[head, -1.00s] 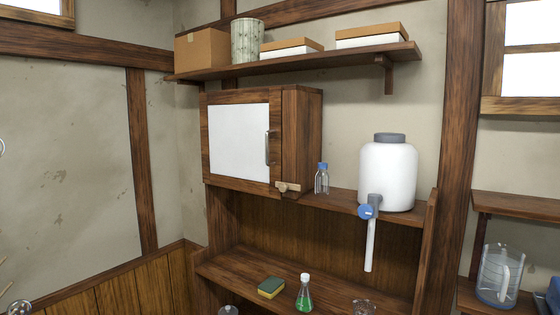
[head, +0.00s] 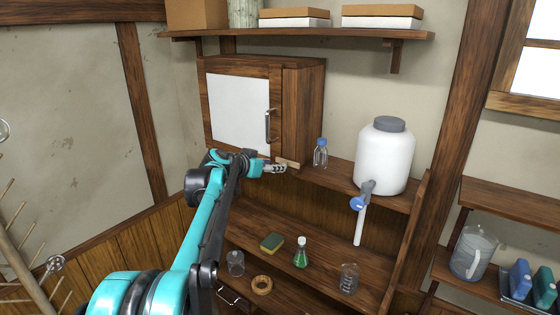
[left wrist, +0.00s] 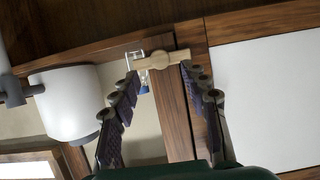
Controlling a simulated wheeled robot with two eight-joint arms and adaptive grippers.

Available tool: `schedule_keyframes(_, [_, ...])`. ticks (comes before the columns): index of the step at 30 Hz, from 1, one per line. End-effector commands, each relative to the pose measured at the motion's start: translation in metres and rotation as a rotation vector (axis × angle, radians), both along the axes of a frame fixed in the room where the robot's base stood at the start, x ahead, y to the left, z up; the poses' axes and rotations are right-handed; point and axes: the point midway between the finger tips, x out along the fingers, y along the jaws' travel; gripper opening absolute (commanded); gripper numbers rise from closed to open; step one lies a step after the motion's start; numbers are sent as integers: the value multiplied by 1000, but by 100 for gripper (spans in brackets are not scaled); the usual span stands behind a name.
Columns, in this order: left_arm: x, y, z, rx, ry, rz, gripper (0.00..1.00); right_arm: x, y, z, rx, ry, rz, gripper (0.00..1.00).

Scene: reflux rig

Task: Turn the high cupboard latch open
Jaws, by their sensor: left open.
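The cupboard (head: 303,105) hangs on the wall, its white-panelled door (head: 240,112) shut. Its pale wooden latch (head: 288,163) lies roughly level at the door's lower right corner, across the edge of the door. My left gripper (head: 277,168) is at the latch and partly covers it in the head view. In the left wrist view the latch (left wrist: 151,62) lies just ahead of my open left gripper (left wrist: 163,78), across the gap between the fingertips. I cannot tell whether the fingers touch it. My right gripper is out of view.
A small blue-capped bottle (head: 320,153) and a white jug with a tap (head: 385,157) stand right of the cupboard. A sponge (head: 272,242), a green flask (head: 301,253), a beaker (head: 348,279) and a cork ring (head: 261,285) sit on the lower shelf.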

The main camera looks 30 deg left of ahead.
Motion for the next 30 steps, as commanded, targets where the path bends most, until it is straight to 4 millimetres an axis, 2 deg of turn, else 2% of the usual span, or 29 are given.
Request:
schedule_keyframes(3, [20,-2,-7,1,1,-1,45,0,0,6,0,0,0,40])
schedule_keyframes(9, [42,-4,-16,-1,1,-1,45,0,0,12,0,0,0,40])
schedule_keyframes(19, [46,-4,-19,-1,1,0,45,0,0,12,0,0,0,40])
schedule_keyframes(20, [46,-4,-19,-1,1,0,43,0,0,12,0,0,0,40])
schedule_keyframes(24, [46,-4,-19,-1,1,0,6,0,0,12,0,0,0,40])
schedule_keyframes(25, [46,-4,-19,-1,1,0,0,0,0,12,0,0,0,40])
schedule_keyframes(30, [46,-4,-19,-2,1,1,0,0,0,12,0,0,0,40])
